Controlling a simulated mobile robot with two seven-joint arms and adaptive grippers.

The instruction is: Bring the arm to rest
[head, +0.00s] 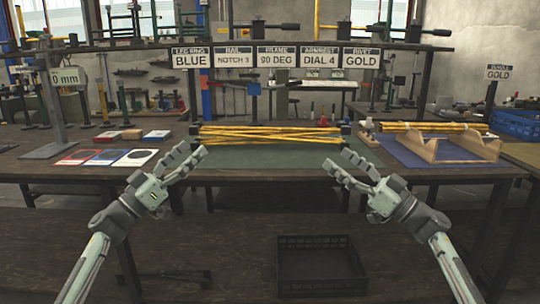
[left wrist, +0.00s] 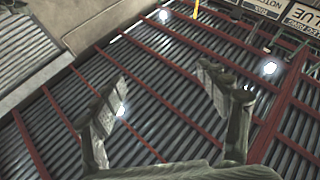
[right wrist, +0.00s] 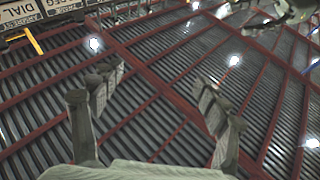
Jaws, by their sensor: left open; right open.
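My left gripper (head: 188,161) is open and empty, raised in front of the workbench at the left of centre in the head view. Its two spread fingers show in the left wrist view (left wrist: 165,100) with only the ceiling behind them. My right gripper (head: 352,176) is open and empty, raised at the right of centre. Its spread fingers show in the right wrist view (right wrist: 155,95), also against the ceiling. Both grippers point upward and inward, and appear apart from the bench. Nothing is held in either.
A workbench (head: 260,178) spans the view. On it lie yellow rods (head: 268,135), coloured cards (head: 134,158) and a wooden cradle (head: 470,146) on a blue mat. Signs (head: 276,57) hang above. A black crate (head: 318,266) sits low in front. Space between my grippers is clear.

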